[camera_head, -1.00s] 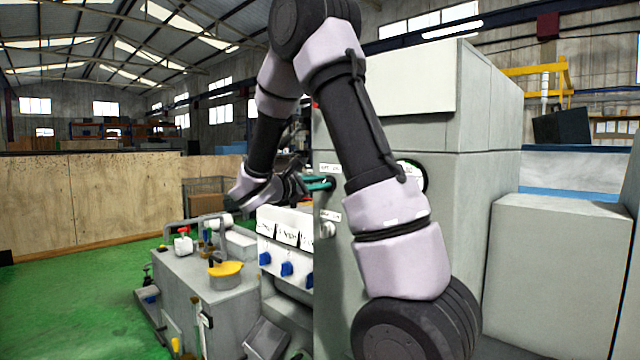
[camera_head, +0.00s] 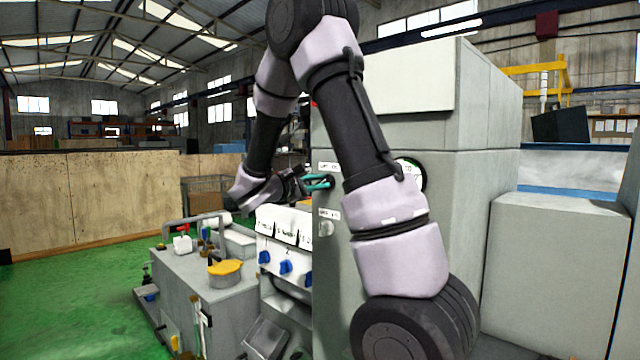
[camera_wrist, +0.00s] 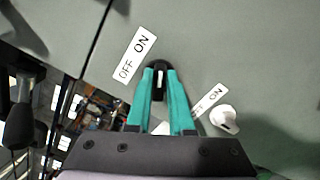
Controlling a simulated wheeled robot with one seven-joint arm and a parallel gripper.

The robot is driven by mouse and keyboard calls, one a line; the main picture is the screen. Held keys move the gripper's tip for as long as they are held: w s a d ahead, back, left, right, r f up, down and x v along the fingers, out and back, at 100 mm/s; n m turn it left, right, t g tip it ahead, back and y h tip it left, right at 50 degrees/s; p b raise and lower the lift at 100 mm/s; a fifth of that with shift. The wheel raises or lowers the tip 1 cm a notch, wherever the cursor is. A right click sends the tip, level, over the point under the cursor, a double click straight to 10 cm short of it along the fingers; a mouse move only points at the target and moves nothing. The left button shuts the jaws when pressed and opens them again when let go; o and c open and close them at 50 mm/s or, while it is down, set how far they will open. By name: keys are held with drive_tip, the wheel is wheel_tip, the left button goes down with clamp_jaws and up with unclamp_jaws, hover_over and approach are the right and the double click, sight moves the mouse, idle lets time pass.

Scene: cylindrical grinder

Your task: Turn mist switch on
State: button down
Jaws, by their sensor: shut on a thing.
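A black rotary switch (camera_wrist: 159,70) with a white pointer line sits on the grey machine panel, beside a white OFF/ON label (camera_wrist: 134,54). My gripper (camera_wrist: 162,80), with teal fingers, is shut on this switch, one finger on each side. The pointer line runs up the wrist picture, roughly along the fingers. In the head view my gripper (camera_head: 326,182) reaches the panel from the left, just under the upper label. A white knob (camera_wrist: 224,118) is on the panel below; it also shows in the head view (camera_head: 325,229). Which switch is the mist one is not readable.
A second label (camera_wrist: 210,101) is partly covered by a finger. The tall grey cabinet (camera_head: 470,100) stands behind my arm. A white box with blue knobs (camera_head: 286,267) stands below my gripper. A grey tank with a yellow cap (camera_head: 225,267) is lower left. Green floor is clear at left.

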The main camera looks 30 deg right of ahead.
drive_tip(key=c, duration=0.8)
unclamp_jaws()
drive_tip(key=v, duration=1.1)
drive_tip(key=s+d+f+m+g+y, duration=0.2)
drive_tip(key=s+d+m+g+y, duration=0.15)
drive_tip(key=s, duration=0.45)
drive_tip(key=s+d+f+m+g+y, duration=0.1)
drive_tip(key=s+d+m+g+y, duration=0.2)
drive_tip(key=s+y, duration=0.3)
drive_tip(key=s+a+r+m+t+y, duration=0.5)
drive_tip(key=s+a+m+t+y, duration=0.2)
drive_tip(key=a, duration=0.4)
drive_tip(key=shift+s+y, duration=0.45)
drive_tip(key=shift+y, duration=0.8)
